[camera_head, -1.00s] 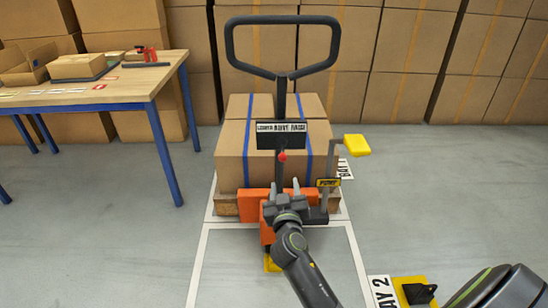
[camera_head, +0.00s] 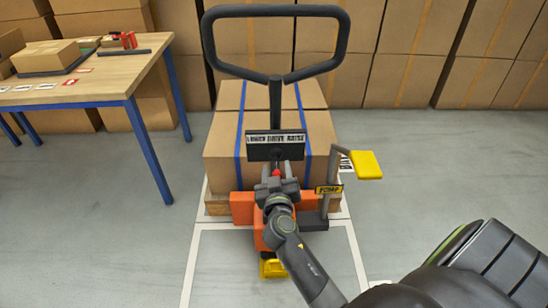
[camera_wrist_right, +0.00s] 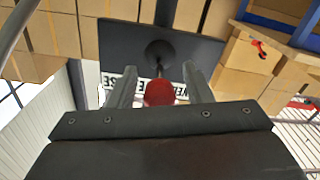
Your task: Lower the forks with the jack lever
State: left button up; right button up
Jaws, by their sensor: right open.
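The pallet jack has a black loop handle (camera_head: 276,78) and an orange body (camera_head: 243,207). A black plate (camera_head: 275,146) on its column reads LOWER, DRIVE, RAISE. The jack lever with its red knob (camera_wrist_right: 159,92) stands out below the plate. My right gripper (camera_head: 277,178) is at the knob; in the right wrist view its open fingers (camera_wrist_right: 160,88) stand on either side of the knob, with gaps visible. The knob's top also shows in the head view. Strapped cartons (camera_head: 222,145) sit on the pallet (camera_head: 217,205) on the jack. My left gripper is not in view.
A yellow pedal (camera_head: 366,165) on a post marked PUMP stands right of the column. Another yellow pedal (camera_head: 272,268) is low at the front. A wooden table (camera_head: 108,86) stands left. Carton stacks line the back; floor is clear at right.

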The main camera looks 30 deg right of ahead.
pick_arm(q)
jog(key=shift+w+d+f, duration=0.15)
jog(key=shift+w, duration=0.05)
pick_arm(e)
jog(key=shift+w+d, duration=0.15)
jog(key=shift+w, duration=0.15)
grip_shut()
